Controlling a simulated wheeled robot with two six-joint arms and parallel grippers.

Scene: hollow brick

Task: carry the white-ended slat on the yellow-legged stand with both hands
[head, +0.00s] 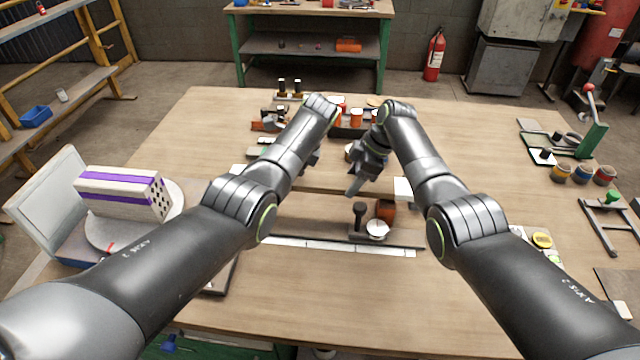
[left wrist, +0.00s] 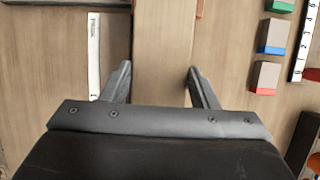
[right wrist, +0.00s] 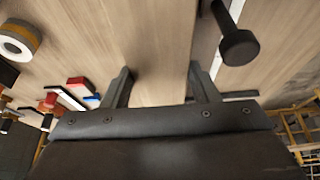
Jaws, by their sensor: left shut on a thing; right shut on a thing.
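The wooden slat runs left to right over the table, with a white end (head: 403,189) at its right; a white patch at the left looks like its other end. My left gripper (left wrist: 160,72) is shut on the slat (left wrist: 164,40), a finger on each side. My right gripper (head: 356,184) is shut on the slat further right; the right wrist view shows the wood (right wrist: 158,70) between its fingers. My forearms hide part of the slat. I cannot pick out a yellow-legged stand under it; yellow-legged shelving (head: 100,45) stands at the far left.
A striped block (head: 125,192) is at left. The front middle table is clear.

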